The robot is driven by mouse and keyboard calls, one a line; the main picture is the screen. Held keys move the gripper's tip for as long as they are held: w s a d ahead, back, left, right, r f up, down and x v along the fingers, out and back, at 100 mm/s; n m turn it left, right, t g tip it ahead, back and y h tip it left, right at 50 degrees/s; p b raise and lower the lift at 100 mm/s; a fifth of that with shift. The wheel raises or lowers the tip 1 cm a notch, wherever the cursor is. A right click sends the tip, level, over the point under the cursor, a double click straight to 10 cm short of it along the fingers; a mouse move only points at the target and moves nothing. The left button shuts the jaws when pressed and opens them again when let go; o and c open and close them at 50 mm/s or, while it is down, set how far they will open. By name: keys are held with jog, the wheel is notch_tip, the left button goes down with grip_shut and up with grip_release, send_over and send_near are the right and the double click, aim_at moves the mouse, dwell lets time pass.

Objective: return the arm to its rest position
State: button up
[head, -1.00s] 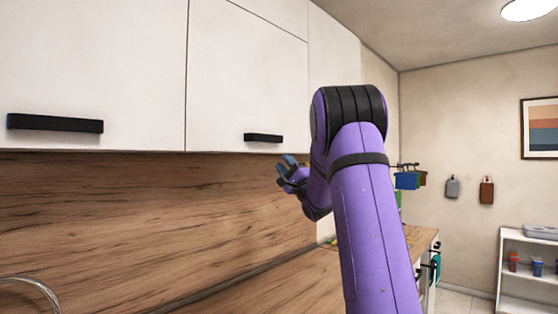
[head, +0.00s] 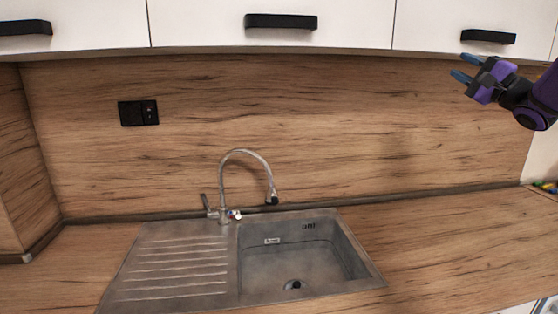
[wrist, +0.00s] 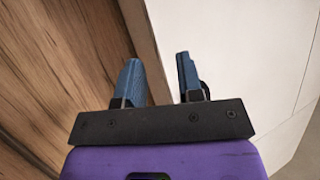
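My gripper (head: 466,68) is at the upper right of the head view, in front of the wood splashback and just below the upper cabinets. Its two blue fingers point left and stand apart with nothing between them. My purple arm runs off the right edge of that view, so most of it is hidden. In the wrist view the two blue fingers (wrist: 160,80) are also apart and empty, with splashback and a white cabinet door behind them.
A row of white upper cabinets (head: 230,22) with black handles is close to the gripper. Below are a metal sink (head: 180,262) with a curved tap (head: 222,185), and bare wood countertop (head: 450,240). A black socket (head: 138,113) is on the splashback. The air left of the gripper is clear.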

jog(key=s+a+f+n+g, duration=0.35)
jog(key=s+a+g, duration=0.35)
jog(key=a, duration=0.4)
jog(key=s+a+f+n+g, duration=0.3)
jog(key=s+a+f+g, duration=0.25)
jog(key=s+a, duration=0.4)
jog(key=s+f+n+g+h, duration=0.1)
jog(key=s+f+n+h, duration=0.1)
jog(key=s+f+h, duration=0.3)
jog(key=s+d+f+n+g+h, duration=0.1)
jog(key=s+f+h, duration=0.3)
jog(key=s, duration=0.7)
jog(key=shift+s+d+f+n+h, duration=0.15)
jog(key=shift+s+f+n+h, duration=0.2)
jog(key=shift+n+h, duration=0.7)
jog(key=shift+w, duration=0.1)
